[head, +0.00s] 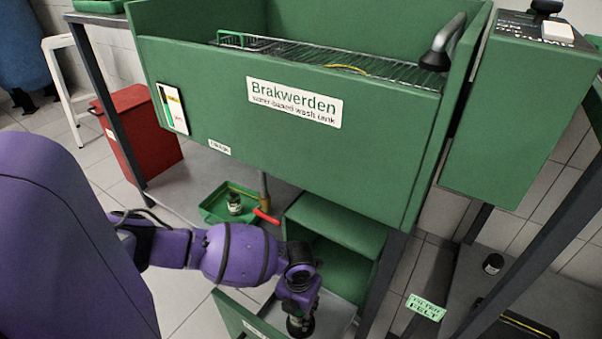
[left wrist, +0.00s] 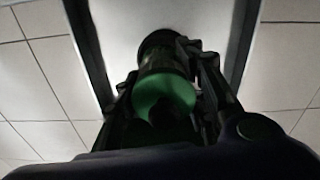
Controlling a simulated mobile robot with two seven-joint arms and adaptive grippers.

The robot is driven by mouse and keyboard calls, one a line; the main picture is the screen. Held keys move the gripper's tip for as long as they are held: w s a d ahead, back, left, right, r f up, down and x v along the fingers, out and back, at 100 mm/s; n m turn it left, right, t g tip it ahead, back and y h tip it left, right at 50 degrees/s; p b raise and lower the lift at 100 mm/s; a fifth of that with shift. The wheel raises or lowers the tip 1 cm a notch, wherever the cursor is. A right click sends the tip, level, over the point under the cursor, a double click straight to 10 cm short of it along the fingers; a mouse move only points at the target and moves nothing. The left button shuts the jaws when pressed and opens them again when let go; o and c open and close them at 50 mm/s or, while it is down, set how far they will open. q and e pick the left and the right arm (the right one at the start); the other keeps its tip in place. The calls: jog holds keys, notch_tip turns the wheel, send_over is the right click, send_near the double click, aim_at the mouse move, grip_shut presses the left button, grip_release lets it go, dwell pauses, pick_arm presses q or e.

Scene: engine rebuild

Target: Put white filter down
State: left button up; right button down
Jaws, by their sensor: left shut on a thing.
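My left gripper (head: 300,322) reaches down at the bottom of the head view, over a pale-floored open drawer (head: 338,308) below the wash tank. In the left wrist view the fingers of my left gripper (left wrist: 168,90) are closed around a short round thing (left wrist: 165,95). Its near end looks green and its far end dark; no white shows on it, so I cannot tell if it is the white filter. The pale floor (left wrist: 160,18) lies beyond it; I cannot tell whether it touches. My right gripper is not in view.
A small dark jar (head: 234,204) sits in a green tray (head: 212,212), near a red handle (head: 266,216). Another dark jar (head: 493,263) stands at the right. A red bin (head: 130,130) is at left.

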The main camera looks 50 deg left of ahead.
pick_arm(q)
jog(key=shift+d+f, duration=0.2)
jog(key=shift+f, duration=0.9)
jog(key=shift+f+b, duration=0.2)
jog(key=shift+b, duration=0.15)
jog(key=shift+r, duration=0.15)
jog(key=shift+f, duration=0.25)
jog(key=o, duration=1.4)
jog(key=shift+r, duration=0.1)
